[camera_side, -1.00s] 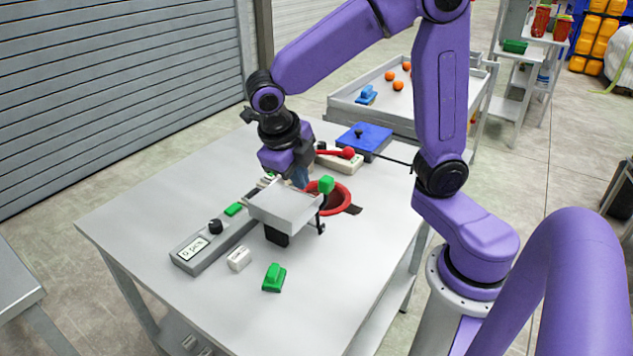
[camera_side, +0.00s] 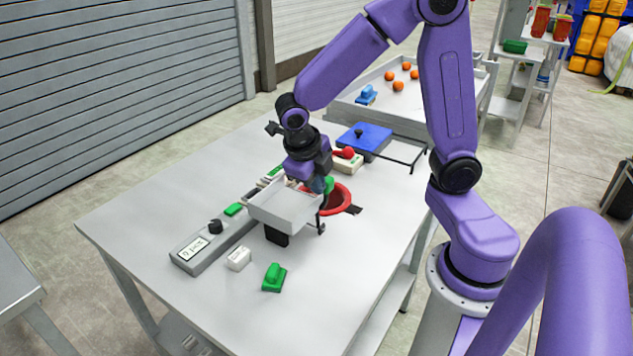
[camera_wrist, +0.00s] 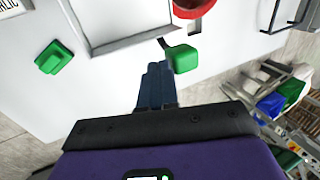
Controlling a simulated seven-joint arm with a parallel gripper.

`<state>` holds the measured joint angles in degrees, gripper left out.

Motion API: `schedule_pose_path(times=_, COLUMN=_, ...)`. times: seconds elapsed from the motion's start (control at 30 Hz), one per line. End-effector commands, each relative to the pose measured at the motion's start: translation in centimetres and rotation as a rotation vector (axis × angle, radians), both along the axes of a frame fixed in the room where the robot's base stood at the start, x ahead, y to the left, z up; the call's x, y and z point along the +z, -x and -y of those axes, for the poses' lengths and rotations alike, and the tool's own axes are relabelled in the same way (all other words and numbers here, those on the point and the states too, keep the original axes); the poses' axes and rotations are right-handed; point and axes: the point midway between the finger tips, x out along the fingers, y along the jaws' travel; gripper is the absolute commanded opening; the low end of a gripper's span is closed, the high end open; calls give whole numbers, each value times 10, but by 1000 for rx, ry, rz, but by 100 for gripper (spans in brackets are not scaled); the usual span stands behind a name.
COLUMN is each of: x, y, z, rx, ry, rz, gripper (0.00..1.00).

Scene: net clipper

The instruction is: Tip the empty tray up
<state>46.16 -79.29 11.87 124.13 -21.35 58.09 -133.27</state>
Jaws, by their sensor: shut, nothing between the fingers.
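The shallow grey tray (camera_side: 285,210) stands on a black block (camera_side: 276,236) on the table and looks empty and about level. A green knob (camera_side: 329,183) sits at its right side on a dark arm. In the wrist view the tray (camera_wrist: 128,40) shows at the top, with the green knob (camera_wrist: 182,58) to its right. My gripper (camera_side: 322,187) is shut and empty, close beside the knob. In the wrist view its blue fingers (camera_wrist: 157,75) point just left of the knob. I cannot tell whether they touch it.
A red ring (camera_side: 342,198) around an opening lies just right of the tray. A grey control box (camera_side: 200,248), a white block (camera_side: 238,259) and a green piece (camera_side: 274,278) are left and in front. A blue-lidded box (camera_side: 364,138) stands behind. The front right of the table is clear.

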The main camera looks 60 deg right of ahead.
Motion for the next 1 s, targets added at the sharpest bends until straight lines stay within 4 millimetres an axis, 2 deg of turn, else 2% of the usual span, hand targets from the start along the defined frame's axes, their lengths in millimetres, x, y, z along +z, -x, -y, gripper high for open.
schedule_pose_path(times=0.27, x=1, y=0, z=5, rx=-1, ry=0, rz=0, gripper=0)
schedule_pose_path(times=0.47, x=4, y=0, z=21, rx=-4, ry=-1, rz=1, gripper=0)
schedule_pose_path(times=0.77, x=3, y=0, z=66, rx=-5, ry=0, rz=0, gripper=0)
schedule_pose_path(times=1.0, x=-7, y=1, z=103, rx=-6, ry=1, rz=-3, gripper=0)
